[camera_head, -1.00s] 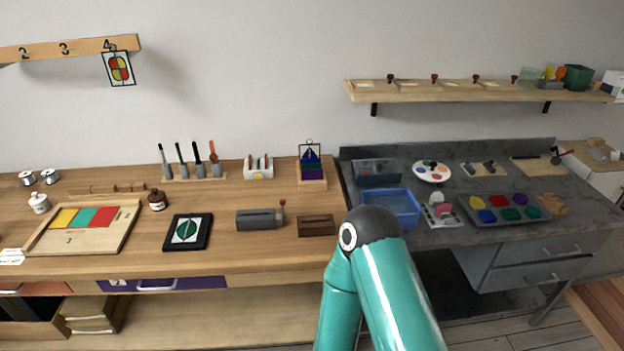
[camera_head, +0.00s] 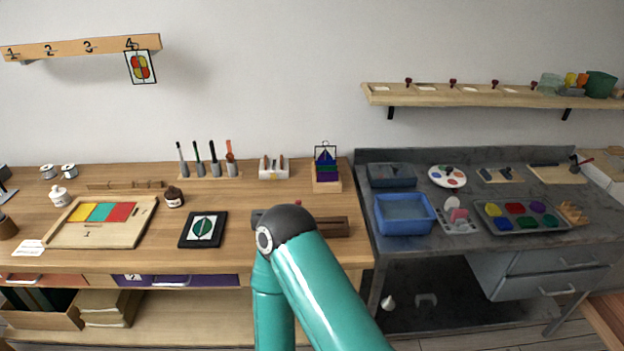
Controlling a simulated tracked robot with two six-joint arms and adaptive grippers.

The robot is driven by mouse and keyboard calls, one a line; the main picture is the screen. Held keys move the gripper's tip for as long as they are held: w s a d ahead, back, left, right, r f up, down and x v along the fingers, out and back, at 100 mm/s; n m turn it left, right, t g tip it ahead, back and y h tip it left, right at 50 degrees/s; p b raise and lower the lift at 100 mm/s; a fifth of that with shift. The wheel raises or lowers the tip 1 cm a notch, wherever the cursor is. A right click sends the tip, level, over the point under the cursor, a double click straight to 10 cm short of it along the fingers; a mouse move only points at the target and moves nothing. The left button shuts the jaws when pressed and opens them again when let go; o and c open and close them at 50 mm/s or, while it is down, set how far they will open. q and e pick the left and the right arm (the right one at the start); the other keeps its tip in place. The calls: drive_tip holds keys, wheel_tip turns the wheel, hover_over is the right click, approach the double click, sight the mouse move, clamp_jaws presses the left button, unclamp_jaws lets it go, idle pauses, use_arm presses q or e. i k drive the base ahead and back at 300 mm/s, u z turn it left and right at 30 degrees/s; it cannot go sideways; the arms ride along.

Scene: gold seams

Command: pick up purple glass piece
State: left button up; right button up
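A purple piece (camera_head: 537,207) lies in a grey tray (camera_head: 512,230) on the right-hand dark counter, among several coloured pieces. Purple also shows in a small wooden stand (camera_head: 327,187) at the back of the wooden bench, below a framed blue sailboat picture (camera_head: 325,156). I cannot tell from this view which of these is glass. One of my teal arms rises from the bottom centre, with its dark joint over the bench. Neither gripper is in view.
A blue bin (camera_head: 404,214), a white palette (camera_head: 447,176) and a dark container (camera_head: 391,175) stand on the dark counter. On the bench are a framed leaf picture (camera_head: 203,230) and a tray with coloured panels (camera_head: 145,215). My arm hides part of a grey box.

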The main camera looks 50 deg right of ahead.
sight(321, 177)
drive_tip(key=z, duration=0.1)
drive_tip(key=k, duration=1.35)
drive_tip(key=z, duration=0.6)
drive_tip(key=i, duration=1.05)
drive_tip(key=u, duration=0.05)
